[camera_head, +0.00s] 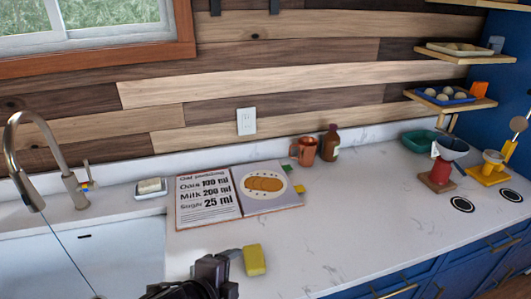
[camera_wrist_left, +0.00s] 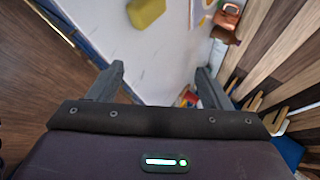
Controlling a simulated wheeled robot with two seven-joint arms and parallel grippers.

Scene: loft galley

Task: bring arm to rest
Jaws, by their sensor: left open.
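My left gripper (camera_head: 214,274) is at the bottom of the head view, over the front part of the white counter (camera_head: 340,225). In the left wrist view the same gripper (camera_wrist_left: 160,75) has its two fingers wide apart with nothing between them. A yellow block like a sponge (camera_head: 255,260) is just right of this gripper in the head view; it also shows in the left wrist view (camera_wrist_left: 146,12), beyond the fingertips. My right gripper is in neither view.
An open recipe book (camera_head: 208,200), a copper mug (camera_head: 304,151) and a brown bottle (camera_head: 330,143) stand along the wall. The sink (camera_head: 85,262) and faucet (camera_head: 40,130) are at left. Funnel stands (camera_head: 438,172) are at right. The counter's middle is clear.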

